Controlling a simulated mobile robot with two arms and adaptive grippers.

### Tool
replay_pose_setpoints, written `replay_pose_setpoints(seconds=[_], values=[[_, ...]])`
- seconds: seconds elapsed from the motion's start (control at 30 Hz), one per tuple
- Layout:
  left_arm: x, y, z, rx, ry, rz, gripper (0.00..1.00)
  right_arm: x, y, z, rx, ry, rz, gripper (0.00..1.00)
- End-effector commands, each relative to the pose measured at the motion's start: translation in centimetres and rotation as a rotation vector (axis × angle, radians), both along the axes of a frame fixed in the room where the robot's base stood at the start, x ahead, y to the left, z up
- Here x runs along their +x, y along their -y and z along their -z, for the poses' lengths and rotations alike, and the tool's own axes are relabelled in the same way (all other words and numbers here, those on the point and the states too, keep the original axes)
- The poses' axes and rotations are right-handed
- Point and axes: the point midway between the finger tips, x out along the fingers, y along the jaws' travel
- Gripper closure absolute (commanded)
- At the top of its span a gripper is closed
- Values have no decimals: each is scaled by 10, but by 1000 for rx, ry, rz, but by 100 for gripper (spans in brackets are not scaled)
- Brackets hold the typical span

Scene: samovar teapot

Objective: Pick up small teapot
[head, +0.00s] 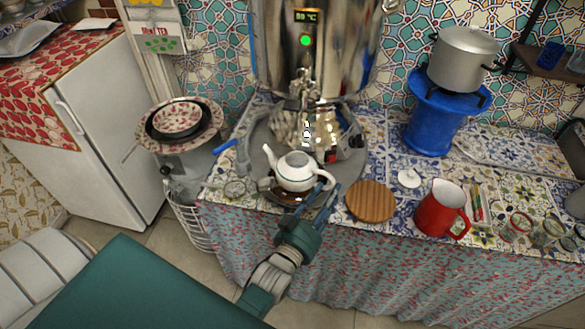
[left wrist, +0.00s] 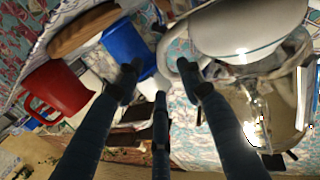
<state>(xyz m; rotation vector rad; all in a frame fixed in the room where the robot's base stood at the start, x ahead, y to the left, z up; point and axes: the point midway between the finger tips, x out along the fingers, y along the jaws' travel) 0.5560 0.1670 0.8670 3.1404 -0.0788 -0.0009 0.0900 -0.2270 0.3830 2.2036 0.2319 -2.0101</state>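The small white teapot (head: 296,175) with a dark rim stands upright on the round tray under the samovar (head: 318,60), its spout to the left and its handle to the right. In the left wrist view the teapot (left wrist: 250,32) fills the top right. My left gripper (head: 324,188) is at the handle side. In the left wrist view the fingers of my left gripper (left wrist: 160,76) are spread, with the white handle (left wrist: 173,52) between them; I cannot tell whether they touch it. A small white lid (head: 409,178) lies on the counter to the right. My right gripper is not in view.
A round wooden board (head: 371,201) and a red pitcher (head: 438,208) stand right of the teapot. A blue stand (head: 432,125) bears a metal pot (head: 463,58). Small glasses (head: 517,226) line the right front edge. Bowls (head: 181,119) stand at the left.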

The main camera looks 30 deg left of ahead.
Motion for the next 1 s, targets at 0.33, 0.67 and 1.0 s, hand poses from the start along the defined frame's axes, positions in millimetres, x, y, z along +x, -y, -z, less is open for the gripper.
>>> replay_pose_setpoints(seconds=[0.33, 0.67, 1.0], values=[[44, 1, 0, 0, 0, -1, 62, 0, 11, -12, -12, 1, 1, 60], [45, 1, 0, 0, 0, 0, 80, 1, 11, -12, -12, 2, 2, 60], [45, 1, -1, 2, 4, 0, 100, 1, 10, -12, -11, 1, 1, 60]])
